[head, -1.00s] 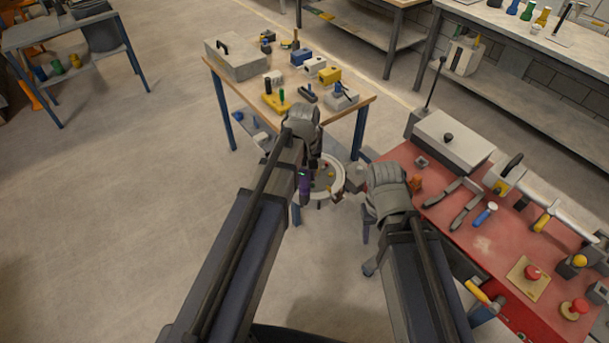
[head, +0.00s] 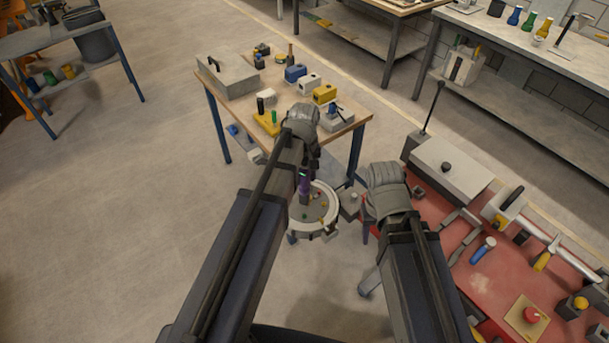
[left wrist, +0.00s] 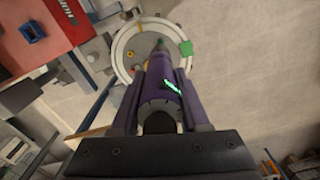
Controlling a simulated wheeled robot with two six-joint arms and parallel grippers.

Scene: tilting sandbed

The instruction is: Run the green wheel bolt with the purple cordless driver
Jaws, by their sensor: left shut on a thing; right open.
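My left gripper (head: 305,165) is shut on the purple cordless driver (head: 304,184), which points down over a round pale wheel (head: 329,231) with small coloured bolts. In the left wrist view the driver (left wrist: 160,85) reaches from between the fingers (left wrist: 160,100) toward the wheel (left wrist: 122,45). A yellow bolt (left wrist: 130,54) lies left of the tip. My right gripper (head: 354,206) is open, beside the wheel's right edge, its fingers partly hidden.
A wooden table (head: 222,91) with a grey box (head: 228,76) and several small blocks stands behind the wheel. A red bench (head: 490,290) with tools and a metal box (head: 450,166) is at the right. Open floor lies at the left.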

